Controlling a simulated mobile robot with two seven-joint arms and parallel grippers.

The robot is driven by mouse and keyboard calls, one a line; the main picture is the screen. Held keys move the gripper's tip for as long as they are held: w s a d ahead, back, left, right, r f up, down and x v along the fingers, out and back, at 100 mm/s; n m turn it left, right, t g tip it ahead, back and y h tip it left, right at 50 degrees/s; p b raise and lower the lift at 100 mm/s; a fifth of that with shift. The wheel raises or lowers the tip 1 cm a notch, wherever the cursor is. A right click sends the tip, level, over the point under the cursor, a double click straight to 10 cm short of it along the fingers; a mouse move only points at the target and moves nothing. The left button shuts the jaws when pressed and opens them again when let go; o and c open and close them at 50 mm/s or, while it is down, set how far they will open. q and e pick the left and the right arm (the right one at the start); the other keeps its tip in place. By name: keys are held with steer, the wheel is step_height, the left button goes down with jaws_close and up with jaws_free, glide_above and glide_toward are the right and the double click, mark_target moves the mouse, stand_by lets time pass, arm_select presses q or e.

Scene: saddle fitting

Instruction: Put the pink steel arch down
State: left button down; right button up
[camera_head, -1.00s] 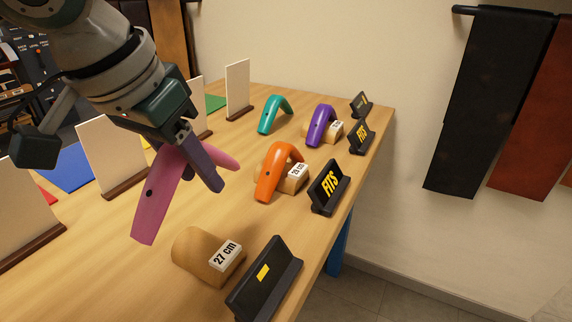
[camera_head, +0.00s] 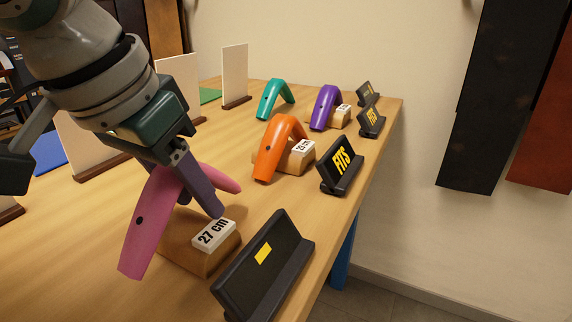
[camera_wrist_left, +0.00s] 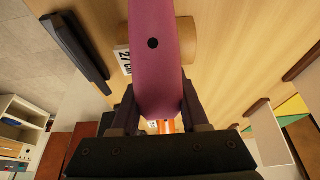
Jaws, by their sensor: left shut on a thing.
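The pink steel arch (camera_head: 148,222) is held by my left gripper (camera_head: 200,192), which is shut on it near its top bend. One leg slopes down to the left and the other shows behind the fingers. The wooden block labelled 27 cm (camera_head: 192,262) is just beside and partly behind the arch; I cannot tell whether they touch. In the left wrist view the arch (camera_wrist_left: 155,45) runs between the fingers, and the block (camera_wrist_left: 187,40) is partly hidden behind it. My right gripper is not in view.
A dark sign with a yellow mark (camera_head: 265,262) stands right of the block. An orange arch (camera_head: 270,155) sits on its block, with a FITS sign (camera_head: 342,165) beside it. Purple (camera_head: 326,105) and teal (camera_head: 270,97) arches stand farther back. Upright white panels (camera_head: 234,72) line the left.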

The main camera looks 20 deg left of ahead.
arm_select(q)
steer(key=shift+f, duration=0.1)
steer(key=shift+f, duration=0.55)
steer(key=c, duration=0.9)
jaws_free()
steer(key=o, duration=0.5)
steer(key=shift+a+f, duration=0.1)
steer(key=shift+r, duration=0.2)
steer(key=p+v, duration=0.1)
steer(key=v, duration=0.3)
steer(key=p+v, duration=0.1)
steer(key=v, duration=0.2)
steer(key=p+v, duration=0.2)
steer(key=v, duration=0.2)
steer(key=shift+w+r, duration=0.15)
steer(key=shift+r, duration=0.35)
steer(key=shift+s+r, duration=0.3)
steer(key=shift+r, duration=0.25)
